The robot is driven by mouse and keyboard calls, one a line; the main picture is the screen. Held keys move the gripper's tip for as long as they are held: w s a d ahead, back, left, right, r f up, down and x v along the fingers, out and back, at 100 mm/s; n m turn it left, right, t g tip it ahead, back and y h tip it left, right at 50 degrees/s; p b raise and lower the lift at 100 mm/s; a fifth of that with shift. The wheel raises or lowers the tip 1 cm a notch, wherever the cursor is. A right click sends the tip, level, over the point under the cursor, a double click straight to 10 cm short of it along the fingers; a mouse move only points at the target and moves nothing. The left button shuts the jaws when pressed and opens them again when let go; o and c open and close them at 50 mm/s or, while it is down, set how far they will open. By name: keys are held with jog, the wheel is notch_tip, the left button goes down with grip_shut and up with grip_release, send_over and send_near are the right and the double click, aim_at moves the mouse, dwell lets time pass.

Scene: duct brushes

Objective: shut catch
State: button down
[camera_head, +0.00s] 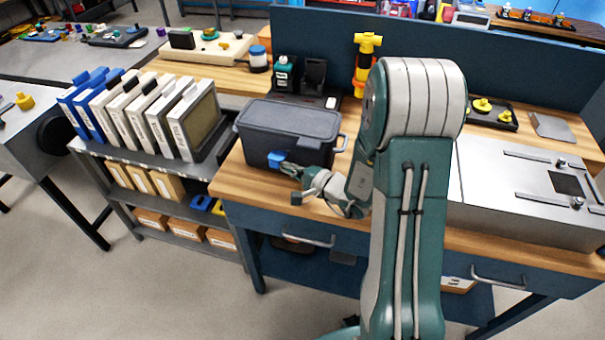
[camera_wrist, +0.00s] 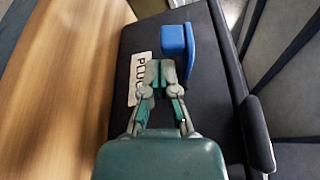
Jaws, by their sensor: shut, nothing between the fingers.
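A dark grey lidded box (camera_head: 290,121) stands on the wooden bench; its lid looks closed down. A blue catch (camera_head: 277,158) sits at the box's front; it also shows in the wrist view (camera_wrist: 174,39). I cannot tell for certain whether the catch is latched. My gripper (camera_head: 287,168) is at the front of the box, just beside the catch. In the wrist view my gripper (camera_wrist: 160,72) has its fingertips together and empty, just below the catch in the picture. A white label (camera_wrist: 138,78) on the box is partly hidden by the fingers.
A rack of upright white and blue cases (camera_head: 150,115) stands left of the box. Behind it are a dark holder (camera_head: 314,75) and a yellow-orange tool (camera_head: 365,60). A metal case (camera_head: 520,195) lies right of my arm. Bare wood (camera_head: 245,182) shows before the box.

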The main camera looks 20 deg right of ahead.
aim_at(283, 158)
jog(key=shift+x, duration=1)
jog(key=shift+s+a+r+m+g, duration=0.1)
jog(key=shift+r+m+g, duration=0.3)
jog(key=shift+m, duration=0.6)
jog(key=shift+r+m, duration=0.15)
jog(key=shift+m, duration=0.25)
jog(key=shift+r, duration=0.9)
dwell(1.0)
dwell(0.4)
